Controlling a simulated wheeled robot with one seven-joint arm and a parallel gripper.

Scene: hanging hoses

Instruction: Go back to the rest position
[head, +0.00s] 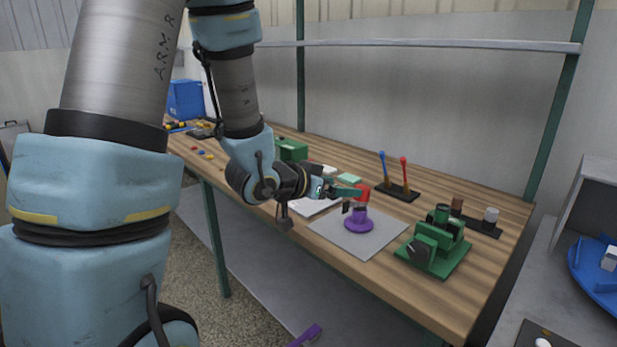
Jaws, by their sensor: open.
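My gripper (354,199) is over the near middle of the workbench (478,289), at the end of my blue-grey arm, which reaches in from the left. It is open. Its fingers are at a red piece (363,191) that stands above a purple round base (358,224). I cannot tell whether the fingers touch the red piece. The purple base sits on a grey mat (372,241). My arm hides part of the bench's left side.
A green fixture (436,243) stands right of the mat. A black holder (397,193) with blue and red upright tools is behind it. A green box (291,150) and a blue crate (185,99) are farther left. Green posts and a rail (440,44) rise behind the bench.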

